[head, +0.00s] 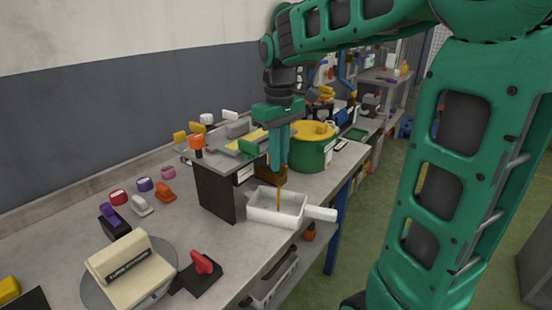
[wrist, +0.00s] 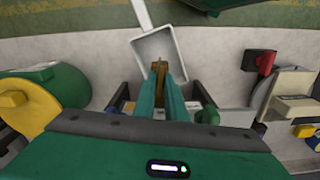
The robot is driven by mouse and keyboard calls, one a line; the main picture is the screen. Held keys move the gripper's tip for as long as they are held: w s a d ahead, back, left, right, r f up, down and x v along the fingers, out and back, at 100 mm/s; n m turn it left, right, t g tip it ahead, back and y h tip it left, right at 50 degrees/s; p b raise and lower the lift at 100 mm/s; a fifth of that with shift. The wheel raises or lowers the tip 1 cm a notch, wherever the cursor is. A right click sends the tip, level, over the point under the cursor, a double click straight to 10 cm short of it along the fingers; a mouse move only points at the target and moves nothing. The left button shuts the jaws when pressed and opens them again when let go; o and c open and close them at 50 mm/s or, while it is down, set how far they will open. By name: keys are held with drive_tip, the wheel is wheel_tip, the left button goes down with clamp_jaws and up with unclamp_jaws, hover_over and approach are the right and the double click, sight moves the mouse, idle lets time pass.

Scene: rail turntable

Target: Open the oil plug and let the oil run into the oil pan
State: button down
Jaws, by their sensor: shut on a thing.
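My gripper (head: 279,168) points down at the front edge of a raised grey stand (head: 214,185) on the bench. Its teal fingers are shut on a brown, brass-coloured piece, which looks like the oil plug (wrist: 159,68). A thin amber streak of oil (head: 279,198) hangs below the fingertips and reaches into the oil pan (head: 262,213). The pan is white and square with a handle to the right, and stands on the bench just below the gripper. The pan also shows beyond the fingertips in the wrist view (wrist: 174,48). The plug's seat is hidden.
A green drum (head: 314,153) with a yellow top stands close to the right of my gripper. A cream block (head: 130,270) on a round grey plate and a red-handled part (head: 203,265) are at the front left. Several small coloured clamps lie behind.

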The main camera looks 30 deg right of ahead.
drive_tip(key=shift+w+r, duration=0.1)
drive_tip(key=shift+w, duration=0.05)
drive_tip(key=c, duration=2.1)
unclamp_jaws()
wheel_tip(320, 180, up, 11)
drive_tip(key=shift+f, duration=0.2)
drive_tip(key=s+d+f+m, duration=0.2)
drive_tip(key=s+f+m, duration=0.1)
drive_tip(key=s+f, duration=0.3)
drive_tip(key=s+d+f+m, duration=0.2)
drive_tip(key=s+f+m, duration=0.1)
drive_tip(key=s+f, duration=0.4)
drive_tip(key=s+d+f+m, duration=0.3)
drive_tip(key=s+f, duration=0.4)
drive_tip(key=s, duration=0.3)
drive_tip(key=shift+s, duration=0.35)
